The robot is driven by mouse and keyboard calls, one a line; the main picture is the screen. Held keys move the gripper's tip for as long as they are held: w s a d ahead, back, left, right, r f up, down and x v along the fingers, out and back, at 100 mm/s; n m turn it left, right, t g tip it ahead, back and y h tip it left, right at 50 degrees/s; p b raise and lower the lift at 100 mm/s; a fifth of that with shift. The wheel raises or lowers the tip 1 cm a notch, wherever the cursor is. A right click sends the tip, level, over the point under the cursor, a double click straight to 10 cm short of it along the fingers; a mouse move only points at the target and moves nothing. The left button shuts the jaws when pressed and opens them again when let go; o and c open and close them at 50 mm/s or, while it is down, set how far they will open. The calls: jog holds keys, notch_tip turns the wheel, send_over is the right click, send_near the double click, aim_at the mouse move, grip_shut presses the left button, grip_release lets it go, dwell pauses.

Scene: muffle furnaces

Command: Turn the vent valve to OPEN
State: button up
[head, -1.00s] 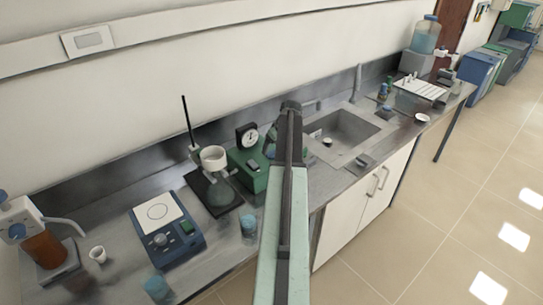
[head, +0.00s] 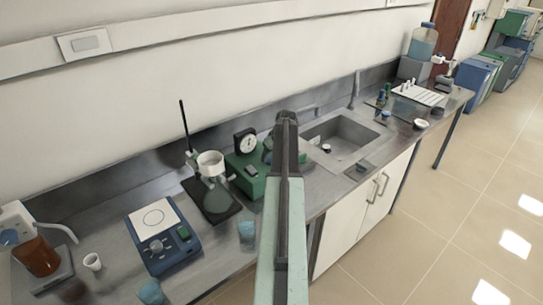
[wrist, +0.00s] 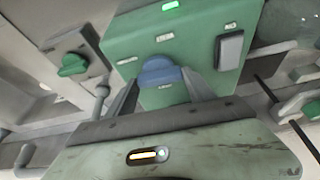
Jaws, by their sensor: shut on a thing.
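In the wrist view, a blue knob (wrist: 160,72) sits on the face of a green box (wrist: 190,35). I take it to be the vent valve's handle. Small pale labels stand around it, too blurred to read surely. My gripper (wrist: 162,80) has one dark finger on each side of the knob and is shut on it. A green light (wrist: 169,5) glows at the top of the box. In the head view, my arm hides the gripper tips and the knob. A green box with a round dial (head: 247,143) stands left of the arm; I cannot tell if it is the same box.
A green knob on a grey box (wrist: 72,65) is left of the gripper in the wrist view. In the head view, a flask stand (head: 214,190) and a blue hotplate (head: 160,238) stand to the left. The sink (head: 345,137) lies right of my arm.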

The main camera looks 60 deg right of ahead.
jog(key=m, duration=0.2)
jog(key=m+g+h, duration=0.1)
jog(key=m, duration=0.1)
jog(key=shift+w+a+m+h, duration=0.1)
jog(key=shift+a+m+h, duration=0.05)
jog(key=shift+m+h, duration=0.2)
jog(key=m+g+h, duration=0.1)
jog(key=m, duration=0.3)
jog(key=shift+w+m, duration=0.15)
jog(key=shift+m, duration=0.1)
jog(key=m+g, duration=0.2)
jog(key=m, duration=0.2)
jog(key=shift+w, duration=0.1)
jog(key=shift+m+g, duration=0.8)
jog(key=shift+m, duration=1.3)
jog(key=o, duration=1.4)
jog(key=shift+r, duration=0.1)
